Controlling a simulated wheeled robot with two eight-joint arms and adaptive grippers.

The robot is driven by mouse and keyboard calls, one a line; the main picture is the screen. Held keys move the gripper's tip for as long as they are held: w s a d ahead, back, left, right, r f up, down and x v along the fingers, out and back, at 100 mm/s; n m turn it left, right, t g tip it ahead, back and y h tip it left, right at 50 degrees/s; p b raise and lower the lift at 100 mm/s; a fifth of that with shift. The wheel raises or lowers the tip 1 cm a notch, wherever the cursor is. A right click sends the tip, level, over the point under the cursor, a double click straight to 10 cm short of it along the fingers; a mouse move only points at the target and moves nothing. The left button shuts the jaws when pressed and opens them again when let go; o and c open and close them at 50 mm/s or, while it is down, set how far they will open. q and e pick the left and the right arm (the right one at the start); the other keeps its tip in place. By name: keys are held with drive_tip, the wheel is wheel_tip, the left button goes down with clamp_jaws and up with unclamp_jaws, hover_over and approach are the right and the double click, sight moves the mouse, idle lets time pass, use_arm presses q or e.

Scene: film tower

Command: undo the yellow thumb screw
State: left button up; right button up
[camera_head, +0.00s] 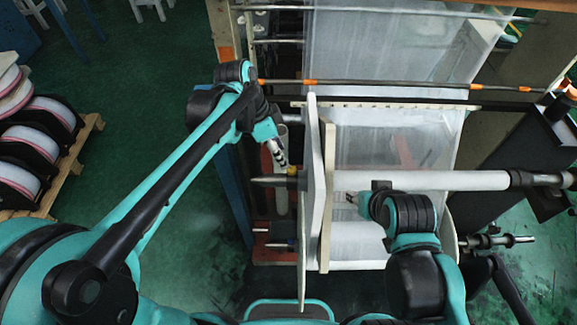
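A small yellow thumb screw (292,170) shows on the upper side of a dark shaft end (266,181), just left of a white upright plate (313,190). My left gripper (283,164) comes in from the upper left. Its tips are right at the thumb screw, and whether they touch it is too small to tell. The state of its fingers is too small to make out. My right gripper (352,198) points left at a pale board (327,195), just below the white roller (420,180). Its fingers are small, and I see nothing held in them.
A pale film sheet (385,120) hangs behind the roller. A metal rod (400,84) with orange marks crosses above. Another shaft (500,240) sticks out at lower right. Film rolls (30,145) lie on a wooden pallet at left. Green floor (150,60) is clear between them and the machine.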

sight(291, 169)
use_arm(q)
drive_tip(key=f+m, duration=0.1)
drive_tip(key=f, duration=0.1)
drive_tip(key=d+f+m, duration=0.1)
drive_tip(key=f, duration=0.2)
drive_tip(key=w+d+f+b, duration=0.1)
drive_tip(key=f, duration=0.1)
drive_tip(key=shift+d+f+m+h, duration=0.15)
drive_tip(key=shift+m+h, duration=0.25)
clamp_jaws()
